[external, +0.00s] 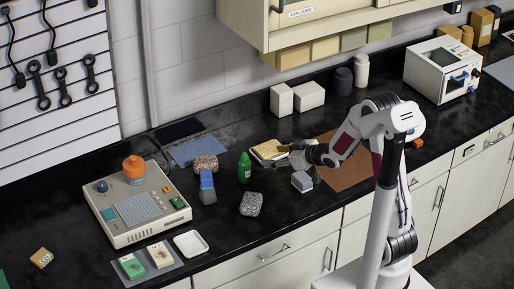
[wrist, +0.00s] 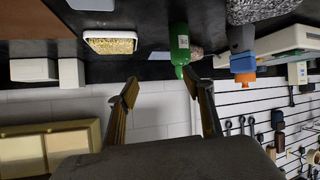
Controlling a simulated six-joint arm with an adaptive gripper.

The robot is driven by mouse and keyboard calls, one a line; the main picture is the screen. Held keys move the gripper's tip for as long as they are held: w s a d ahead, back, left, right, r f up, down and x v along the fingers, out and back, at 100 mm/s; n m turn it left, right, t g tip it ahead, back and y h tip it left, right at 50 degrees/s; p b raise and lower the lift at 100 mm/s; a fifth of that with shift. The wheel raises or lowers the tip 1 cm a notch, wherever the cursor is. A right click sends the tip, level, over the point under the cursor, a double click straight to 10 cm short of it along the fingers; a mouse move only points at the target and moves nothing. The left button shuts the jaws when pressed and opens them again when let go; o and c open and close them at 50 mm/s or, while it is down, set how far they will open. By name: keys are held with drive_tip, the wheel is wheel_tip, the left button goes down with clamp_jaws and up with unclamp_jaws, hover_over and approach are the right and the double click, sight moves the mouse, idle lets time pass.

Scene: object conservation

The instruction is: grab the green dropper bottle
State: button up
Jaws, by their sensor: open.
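The green dropper bottle (external: 244,168) stands upright on the black counter, between a blue-handled brush and a shallow tray. In the wrist view the bottle (wrist: 180,47) appears upside down, with its tip near the right finger. My gripper (external: 282,155) is over the counter to the right of the bottle, close to the tray. In the wrist view my gripper (wrist: 161,88) has its two fingers spread wide with nothing between them. The bottle is apart from the fingers or just beyond them; the exact gap is unclear.
A tray with yellowish contents (external: 267,151) lies by my gripper. The brush (external: 207,187) is left of the bottle, a grey speckled block (external: 251,204) in front. A blue-grey block (external: 301,181) sits below my gripper. White boxes (external: 309,96) stand behind.

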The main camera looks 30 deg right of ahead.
sight(250, 166)
drive_tip(key=a+f+y, duration=0.1)
drive_tip(key=f, duration=0.1)
drive_tip(key=w+a+f+y, duration=0.1)
drive_tip(key=a, duration=0.1)
drive_tip(key=shift+w+a+f+n, duration=0.2)
drive_tip(key=shift+a+f+n, duration=0.05)
drive_tip(key=shift+f+n, duration=0.1)
drive_tip(key=shift+a+f+y, duration=0.4)
drive_tip(key=shift+a+y, duration=0.1)
drive_tip(key=shift+x, duration=1.35)
drive_tip(key=shift+w, duration=0.1)
drive_tip(key=shift+w+d+x, duration=0.15)
drive_tip(key=shift+x, duration=1.1)
drive_tip(key=shift+w+d+x, duration=0.15)
drive_tip(key=shift+d+x, duration=0.05)
drive_tip(key=shift+x, duration=1.05)
drive_tip(key=shift+r, duration=0.2)
drive_tip(key=c, duration=1.3)
